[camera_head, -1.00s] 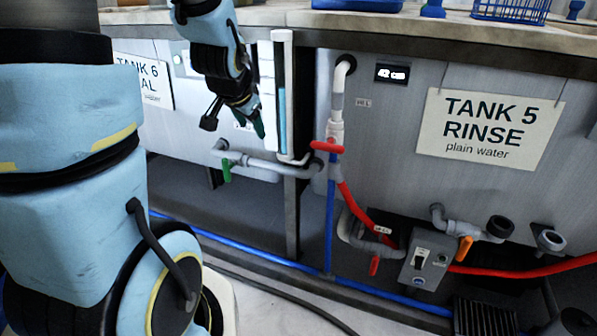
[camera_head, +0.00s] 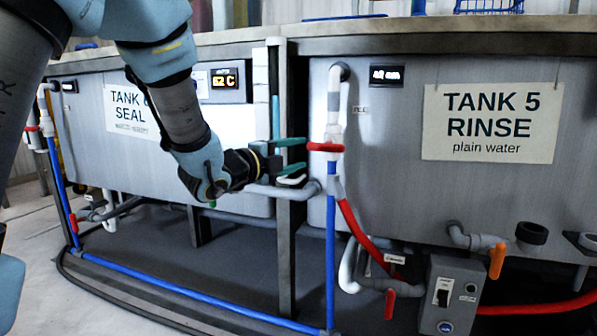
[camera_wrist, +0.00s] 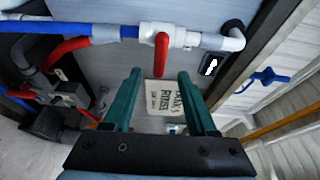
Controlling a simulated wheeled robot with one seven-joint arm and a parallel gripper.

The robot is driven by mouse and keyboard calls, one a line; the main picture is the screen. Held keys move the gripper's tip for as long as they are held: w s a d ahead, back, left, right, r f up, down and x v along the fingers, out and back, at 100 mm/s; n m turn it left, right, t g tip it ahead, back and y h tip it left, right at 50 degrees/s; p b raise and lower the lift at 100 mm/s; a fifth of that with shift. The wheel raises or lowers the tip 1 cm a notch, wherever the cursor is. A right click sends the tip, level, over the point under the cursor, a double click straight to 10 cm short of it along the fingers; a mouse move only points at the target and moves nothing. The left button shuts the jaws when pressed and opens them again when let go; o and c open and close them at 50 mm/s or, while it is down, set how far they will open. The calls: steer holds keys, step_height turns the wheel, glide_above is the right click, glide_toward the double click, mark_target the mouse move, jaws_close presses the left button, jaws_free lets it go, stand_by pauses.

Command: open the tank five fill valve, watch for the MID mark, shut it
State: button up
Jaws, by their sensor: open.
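The tank five fill valve has a red lever handle (camera_head: 325,147) lying crosswise on the vertical pipe at the left end of Tank 5 (camera_head: 390,125). My gripper (camera_head: 298,160) is open and empty just left of the handle, its green fingers pointing at it. In the wrist view, the red handle (camera_wrist: 161,54) shows ahead, between the lines of the open fingers (camera_wrist: 160,82), apart from them. A small display (camera_head: 387,75) on Tank 5 is too blurred to read surely. A tube with blue in it (camera_head: 275,110) stands by the post; I cannot make out a MID mark.
A grey switch box (camera_head: 450,292), an orange-handled valve (camera_head: 497,260) and a lower red-handled valve (camera_head: 390,303) sit below Tank 5. A post (camera_head: 287,240) stands behind my gripper. Tank 6 (camera_head: 160,110) is at left. The floor in front has pipes along it.

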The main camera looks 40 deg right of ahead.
mark_target(323, 148)
steer(key=x, duration=0.3)
steer(key=b+x, duration=0.1)
steer(key=x, duration=0.6)
steer(key=shift+s+d+b, duration=0.2)
steer(key=shift+d+b, duration=0.15)
steer(key=shift+d, duration=0.05)
jaws_close()
